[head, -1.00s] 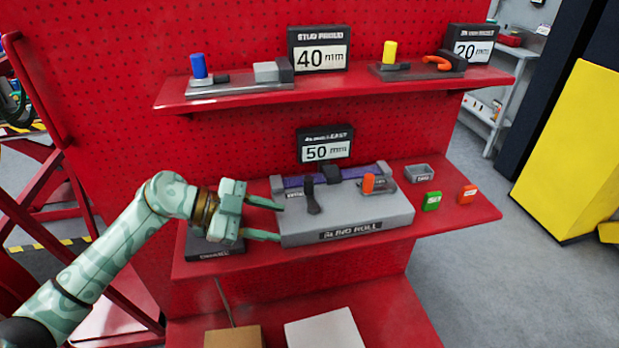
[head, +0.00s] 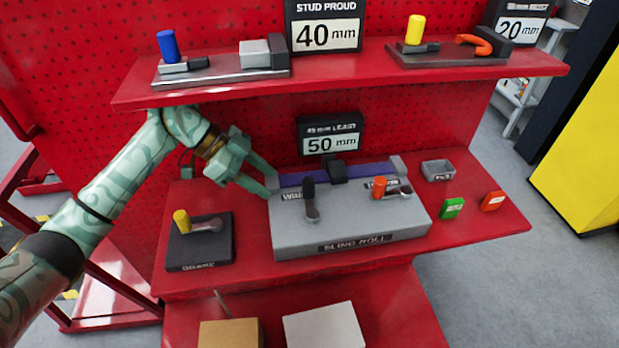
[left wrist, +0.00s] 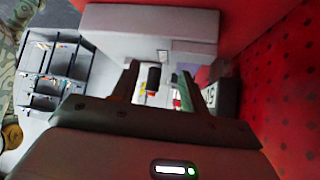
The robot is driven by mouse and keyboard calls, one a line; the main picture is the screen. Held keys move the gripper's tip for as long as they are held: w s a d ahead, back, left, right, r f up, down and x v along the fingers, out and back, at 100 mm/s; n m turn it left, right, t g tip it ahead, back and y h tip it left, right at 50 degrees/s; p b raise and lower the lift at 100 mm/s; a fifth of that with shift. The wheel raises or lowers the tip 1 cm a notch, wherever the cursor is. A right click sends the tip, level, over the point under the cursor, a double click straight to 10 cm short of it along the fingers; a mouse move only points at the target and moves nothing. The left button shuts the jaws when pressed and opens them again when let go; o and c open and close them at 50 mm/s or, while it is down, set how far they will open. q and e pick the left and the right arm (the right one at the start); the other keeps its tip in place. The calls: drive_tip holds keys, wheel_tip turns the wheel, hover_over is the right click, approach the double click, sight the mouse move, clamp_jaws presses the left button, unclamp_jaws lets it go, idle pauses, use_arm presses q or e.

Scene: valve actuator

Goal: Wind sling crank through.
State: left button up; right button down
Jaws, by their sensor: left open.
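The grey sling roll box (head: 350,232) sits on the middle red shelf, with a purple roll (head: 372,171) along its back. A crank with an upright black handle (head: 308,188) is on its left part. An orange-knobbed crank (head: 379,188) is on its right part. My left gripper (head: 271,183) is open and empty at the box's back left corner, left of the black handle and apart from it. In the left wrist view a dark cylinder (left wrist: 153,78) shows between the open fingers; I cannot tell whether it is the black handle. My right gripper is out of view.
A dark plate with a yellow-knobbed crank (head: 182,221) lies left of the box. A small grey tray (head: 437,171), a green block (head: 452,208) and an orange block (head: 492,201) lie right of it. The upper shelf (head: 340,77) overhangs behind, carrying more fixtures.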

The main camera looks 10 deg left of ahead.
sight(304, 180)
use_arm(q)
drive_tip(key=d, duration=0.6)
drive_tip(key=w+d+b, duration=0.1)
drive_tip(key=d, duration=0.2)
drive_tip(key=shift+w+d+f, duration=0.1)
drive_tip(key=shift+f, duration=0.25)
drive_tip(key=shift+d+f, duration=0.1)
drive_tip(key=shift+d, duration=0.05)
clamp_jaws()
